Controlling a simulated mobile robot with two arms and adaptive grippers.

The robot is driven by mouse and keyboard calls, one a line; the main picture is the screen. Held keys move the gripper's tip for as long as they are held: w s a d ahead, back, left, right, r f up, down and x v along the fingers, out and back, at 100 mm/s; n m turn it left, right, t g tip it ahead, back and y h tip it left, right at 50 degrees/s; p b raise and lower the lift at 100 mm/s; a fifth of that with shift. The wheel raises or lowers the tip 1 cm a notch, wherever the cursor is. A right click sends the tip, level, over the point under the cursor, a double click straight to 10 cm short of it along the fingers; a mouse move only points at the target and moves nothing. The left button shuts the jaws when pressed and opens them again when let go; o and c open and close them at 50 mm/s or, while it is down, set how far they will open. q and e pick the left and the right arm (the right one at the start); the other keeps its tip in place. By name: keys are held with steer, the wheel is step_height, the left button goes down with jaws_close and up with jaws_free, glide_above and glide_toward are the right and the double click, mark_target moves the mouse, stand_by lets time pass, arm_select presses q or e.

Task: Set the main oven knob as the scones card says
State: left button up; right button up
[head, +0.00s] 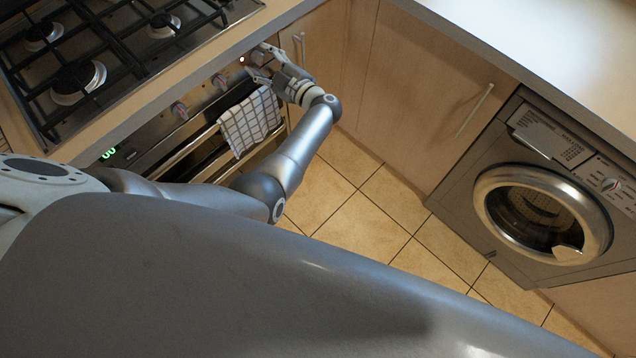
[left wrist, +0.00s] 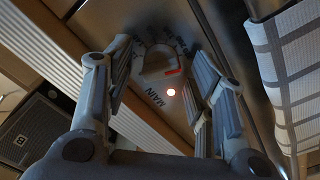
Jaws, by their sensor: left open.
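The oven's main knob (left wrist: 156,62) shows in the left wrist view, grey with a red mark on it. In the head view my left gripper (head: 262,62) is at the right end of the oven panel, largely covering this knob. I see no scones card. My right gripper is not in view.
A checked towel (head: 250,121) hangs on the oven door handle (head: 183,153), close below the gripper. Other knobs (head: 180,110) line the panel to its left. The gas hob (head: 85,60) is above. A washing machine (head: 540,200) stands at the right. The tiled floor (head: 375,215) is clear.

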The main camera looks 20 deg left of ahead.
arm_select(q)
steer(key=n+b, duration=0.1)
steer(key=n, duration=0.2)
steer(key=n+b, duration=0.1)
steer(key=n, duration=0.1)
steer(key=shift+a+f+b, duration=0.1)
steer(key=shift+f+b, duration=0.15)
steer(key=shift+b, duration=0.05)
steer(key=n+b, duration=0.2)
steer(key=n, duration=0.2)
steer(key=shift+n+b, duration=0.3)
steer(key=v, duration=1)
steer(key=d+f+m+t+h+p, duration=0.1)
steer(key=d+f+m+t+h, duration=0.6)
steer(key=f+m+t+h, duration=0.7)
steer(key=s+d+f+m+g+h, duration=0.1)
steer(key=s+d+f+m+g, duration=0.1)
steer(key=s+f+m, duration=0.3)
steer(key=s+d+f+m+g+h+p, duration=0.1)
steer(key=s+d+f+m+g, duration=0.1)
steer(key=s+f+m+g, duration=0.3)
step_height(320, 180, down, 5)
steer(key=shift+d+r+m, duration=0.2)
steer(key=shift+m, duration=0.8)
